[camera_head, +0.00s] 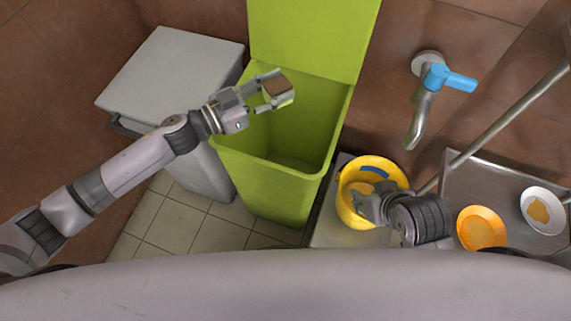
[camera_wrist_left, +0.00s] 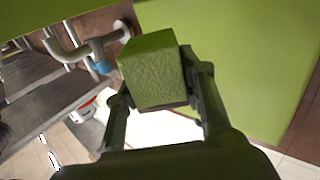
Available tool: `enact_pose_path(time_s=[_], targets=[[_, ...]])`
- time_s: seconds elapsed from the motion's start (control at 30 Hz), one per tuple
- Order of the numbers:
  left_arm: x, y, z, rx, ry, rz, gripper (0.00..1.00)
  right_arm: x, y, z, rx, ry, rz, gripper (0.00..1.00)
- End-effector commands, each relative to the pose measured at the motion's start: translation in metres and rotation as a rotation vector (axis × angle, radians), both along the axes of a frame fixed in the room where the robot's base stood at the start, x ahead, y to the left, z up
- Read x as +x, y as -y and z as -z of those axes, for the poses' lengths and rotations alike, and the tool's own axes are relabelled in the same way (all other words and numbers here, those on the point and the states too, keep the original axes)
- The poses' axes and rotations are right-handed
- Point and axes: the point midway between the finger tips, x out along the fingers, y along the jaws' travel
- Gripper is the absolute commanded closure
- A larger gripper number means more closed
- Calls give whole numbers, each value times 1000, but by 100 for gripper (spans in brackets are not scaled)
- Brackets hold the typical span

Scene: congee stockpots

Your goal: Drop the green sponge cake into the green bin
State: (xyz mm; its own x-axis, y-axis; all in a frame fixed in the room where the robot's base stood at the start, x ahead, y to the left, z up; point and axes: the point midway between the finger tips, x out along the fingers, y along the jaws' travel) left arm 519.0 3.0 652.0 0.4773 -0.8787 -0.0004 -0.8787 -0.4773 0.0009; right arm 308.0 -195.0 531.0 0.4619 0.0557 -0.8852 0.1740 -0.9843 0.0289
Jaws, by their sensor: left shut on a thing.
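The green sponge cake (camera_wrist_left: 152,72) is a textured green block, held between the fingers of my left gripper (camera_head: 268,91). In the head view the sponge cake (camera_head: 278,89) shows a brownish top face between the fingertips. The left gripper is shut on it, above the opening of the green bin (camera_head: 270,185). The bin is tall, with its green lid (camera_head: 310,38) standing up behind; the inside looks empty where visible.
A grey lidded bin (camera_head: 175,70) stands left of the green bin. To the right are a tap with a blue handle (camera_head: 450,79), a metal counter (camera_head: 480,178), an orange plate (camera_head: 481,229) and a white plate (camera_head: 533,222) with food on it. Tiled floor shows at lower left.

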Motion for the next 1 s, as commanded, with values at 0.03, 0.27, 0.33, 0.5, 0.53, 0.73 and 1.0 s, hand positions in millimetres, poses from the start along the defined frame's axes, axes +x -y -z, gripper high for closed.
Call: enact_pose_path(time_s=[0.03,0.27,0.33,0.5,0.53,0.73,1.0], targets=[[0,0,0,0,0,0,87,0,0,0,0,0,0,67],[0,0,0,0,0,0,52,0,0,0,0,-1,0,67],[0,0,0,0,0,0,47,0,0,0,0,-1,0,67],[0,0,0,0,0,0,40,0,0,0,0,-1,0,67],[0,0,0,0,0,0,40,0,0,0,0,-1,0,67],[0,0,-1,0,0,0,40,0,0,0,0,-1,0,67],[0,0,-35,2,7,3,40,0,0,0,0,-1,0,67]])
